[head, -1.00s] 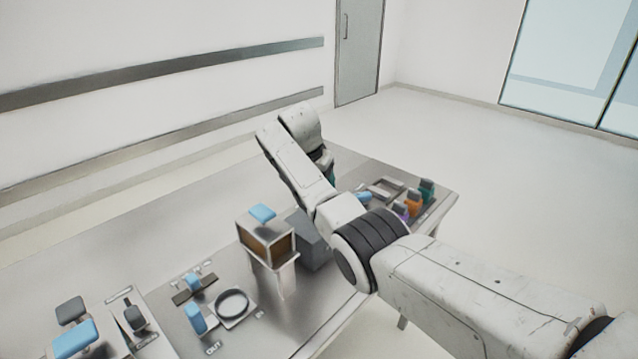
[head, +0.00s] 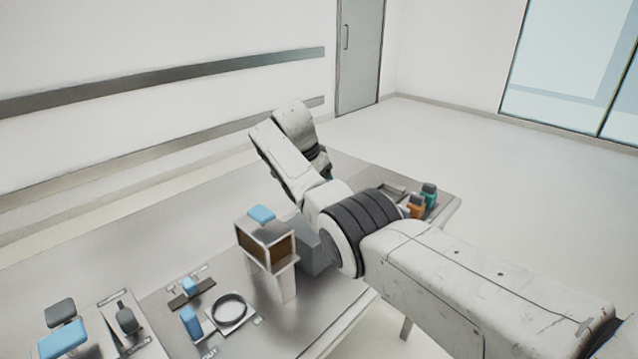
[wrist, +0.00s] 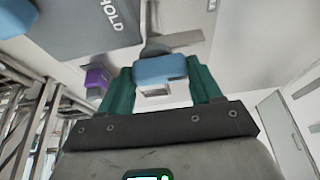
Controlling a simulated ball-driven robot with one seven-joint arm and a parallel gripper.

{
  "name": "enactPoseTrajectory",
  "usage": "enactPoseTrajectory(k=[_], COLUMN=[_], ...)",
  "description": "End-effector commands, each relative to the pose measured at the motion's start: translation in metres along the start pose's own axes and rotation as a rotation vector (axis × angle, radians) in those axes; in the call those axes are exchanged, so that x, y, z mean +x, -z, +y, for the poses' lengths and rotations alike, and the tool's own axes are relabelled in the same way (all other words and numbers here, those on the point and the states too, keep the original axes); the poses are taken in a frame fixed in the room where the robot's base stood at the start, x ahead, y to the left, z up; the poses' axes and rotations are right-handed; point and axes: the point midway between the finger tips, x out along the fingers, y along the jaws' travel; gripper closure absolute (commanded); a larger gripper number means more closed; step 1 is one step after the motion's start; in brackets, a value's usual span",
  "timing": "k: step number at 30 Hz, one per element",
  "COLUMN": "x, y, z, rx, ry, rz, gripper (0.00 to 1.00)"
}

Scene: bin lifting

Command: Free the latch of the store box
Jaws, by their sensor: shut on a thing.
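My gripper (wrist: 160,85) has two teal fingers in the wrist view, shut on a blue block (wrist: 160,68). A dark rounded piece shows behind the block and a pale piece below it; I cannot tell whether the block is the latch. In the head view my gripper's fingertips are hidden behind my arm. A box with a brown front (head: 264,248) and a blue block (head: 261,214) on top stands on the table. A grey box (head: 317,256) stands beside it, partly hidden by my arm. Which one is the store box is unclear.
A grey panel marked HOLD (wrist: 85,27) and a purple-topped item (wrist: 97,78) show in the wrist view. Orange (head: 416,207) and green (head: 429,196) bottles stand at the table's right end. A black ring (head: 229,309) and blue-handled fixtures (head: 191,322) occupy the left.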

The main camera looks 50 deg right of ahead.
Motion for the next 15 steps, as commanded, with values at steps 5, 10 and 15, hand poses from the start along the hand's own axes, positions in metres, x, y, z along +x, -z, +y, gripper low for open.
enactPoseTrajectory(k=[5, 10, 15], x=[-0.0012, -0.0008, -0.0006], y=[0.0008, 0.0005, 0.0004], z=[-0.0007, -0.0004, -0.0002], rx=[0.002, 0.001, 0.001], ry=[0.003, 0.002, 0.002], rz=[0.001, 0.001, 0.000], gripper=[0.24, 0.11, 0.11])
